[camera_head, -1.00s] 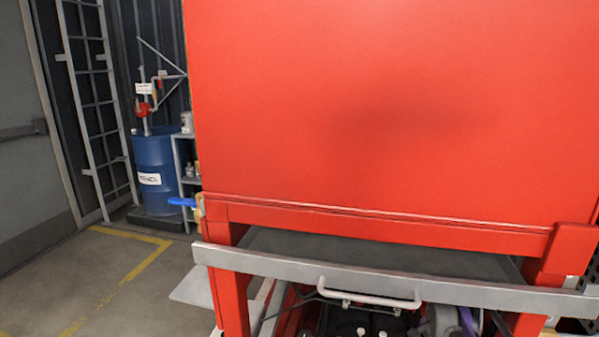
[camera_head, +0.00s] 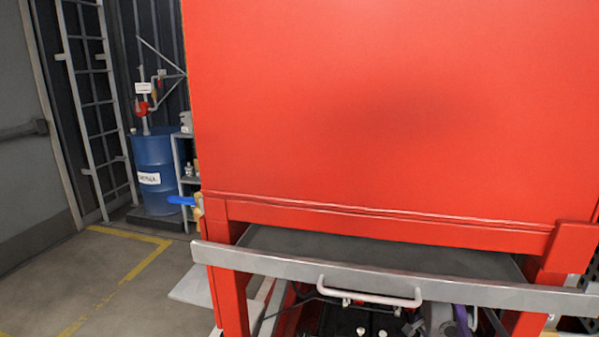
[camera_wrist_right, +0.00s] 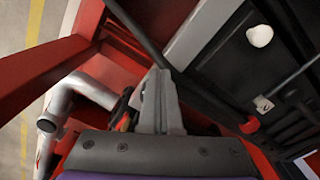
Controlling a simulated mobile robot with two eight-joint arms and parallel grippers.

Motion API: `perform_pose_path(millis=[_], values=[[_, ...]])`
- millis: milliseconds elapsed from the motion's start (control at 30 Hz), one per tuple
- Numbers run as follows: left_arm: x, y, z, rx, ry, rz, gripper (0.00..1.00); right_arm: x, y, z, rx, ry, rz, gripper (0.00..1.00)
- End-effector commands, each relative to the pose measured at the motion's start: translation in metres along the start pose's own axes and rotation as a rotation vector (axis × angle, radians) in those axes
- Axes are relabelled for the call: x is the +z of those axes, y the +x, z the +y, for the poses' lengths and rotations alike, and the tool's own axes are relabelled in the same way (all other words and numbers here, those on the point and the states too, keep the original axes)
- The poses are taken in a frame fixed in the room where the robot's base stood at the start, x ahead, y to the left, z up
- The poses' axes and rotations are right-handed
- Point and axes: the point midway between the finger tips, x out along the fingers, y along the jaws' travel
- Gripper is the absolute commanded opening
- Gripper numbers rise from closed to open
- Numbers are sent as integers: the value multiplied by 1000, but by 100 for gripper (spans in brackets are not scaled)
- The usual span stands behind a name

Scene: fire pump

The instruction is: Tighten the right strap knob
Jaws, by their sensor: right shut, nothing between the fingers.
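My right gripper (camera_wrist_right: 157,82) is shut and empty in the right wrist view, with its fingers together beside the red frame. A rounded white knob (camera_wrist_right: 259,35) sits on a black surface to the right of the fingers and apart from them. In the head view, small white knobs (camera_head: 360,331) show on the black unit under the tray, at the bottom edge. I cannot tell which is the right strap knob. Part of my right arm with purple trim shows low in the head view, right of the black unit. My left gripper is not in view.
A large red panel (camera_head: 400,110) fills the head view. Below it, a grey drawer front (camera_head: 260,262) with a pale handle (camera_head: 370,297) overhangs the black unit. A white pipe (camera_wrist_right: 75,92) and red frame bars (camera_wrist_right: 45,75) stand close left of my right gripper.

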Motion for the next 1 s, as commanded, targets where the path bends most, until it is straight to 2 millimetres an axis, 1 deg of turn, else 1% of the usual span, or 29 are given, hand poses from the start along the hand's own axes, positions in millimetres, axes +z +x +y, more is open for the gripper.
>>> perform_pose_path(millis=[167, 500, 600, 1000], values=[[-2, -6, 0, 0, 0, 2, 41, 1, -9, 0, 0, 0, -1, 0], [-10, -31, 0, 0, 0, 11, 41, 1, -51, 0, 0, -1, -1, 0], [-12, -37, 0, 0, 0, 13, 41, 1, -60, 0, 0, -1, -1, 0], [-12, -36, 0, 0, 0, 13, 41, 1, -60, 0, 1, -1, -2, 0]])
